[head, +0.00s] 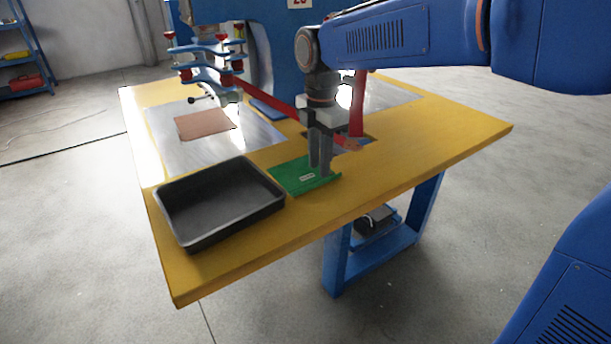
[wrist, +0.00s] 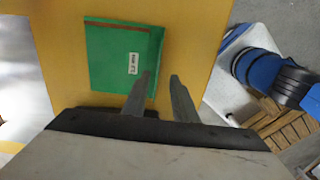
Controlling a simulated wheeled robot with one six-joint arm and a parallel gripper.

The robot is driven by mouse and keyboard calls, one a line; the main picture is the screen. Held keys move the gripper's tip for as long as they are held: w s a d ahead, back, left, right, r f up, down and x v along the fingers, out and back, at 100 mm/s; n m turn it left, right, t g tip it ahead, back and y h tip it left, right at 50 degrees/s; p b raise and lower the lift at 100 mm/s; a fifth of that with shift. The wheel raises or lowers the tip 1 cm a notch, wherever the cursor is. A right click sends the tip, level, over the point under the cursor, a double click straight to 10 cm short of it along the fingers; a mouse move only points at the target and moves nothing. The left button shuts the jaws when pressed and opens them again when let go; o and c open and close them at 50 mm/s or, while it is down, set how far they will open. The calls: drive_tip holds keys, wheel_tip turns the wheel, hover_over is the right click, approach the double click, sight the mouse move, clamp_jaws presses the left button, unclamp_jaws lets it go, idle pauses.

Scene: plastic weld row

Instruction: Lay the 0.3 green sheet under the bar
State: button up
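The green sheet (head: 296,175) lies on the yellow table, just right of the dark tray. It has a small white label and a raised lip along its right edge. In the wrist view the green sheet (wrist: 112,65) shows with its label, whose print I cannot read surely. My gripper (head: 320,172) points down at the lip, its fingers apart. In the wrist view my gripper (wrist: 161,76) has one finger over the sheet and the other beyond the lip. Contact is not clear. The blue press (head: 262,50) stands behind; I cannot surely pick out its bar.
An empty black tray (head: 218,205) stands at the front left of the yellow table (head: 400,160). A brownish-pink sheet (head: 203,124) lies on a shiny metal plate (head: 165,150). Red bars (head: 357,105) stand close behind my gripper. The table's right side is clear.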

drive_tip(key=f, duration=0.4)
drive_tip(key=shift+w+f, duration=0.2)
drive_tip(key=shift+f, duration=0.2)
clamp_jaws()
drive_tip(key=shift+r, duration=0.1)
wheel_tip(320, 180, up, 10)
idle(0.3)
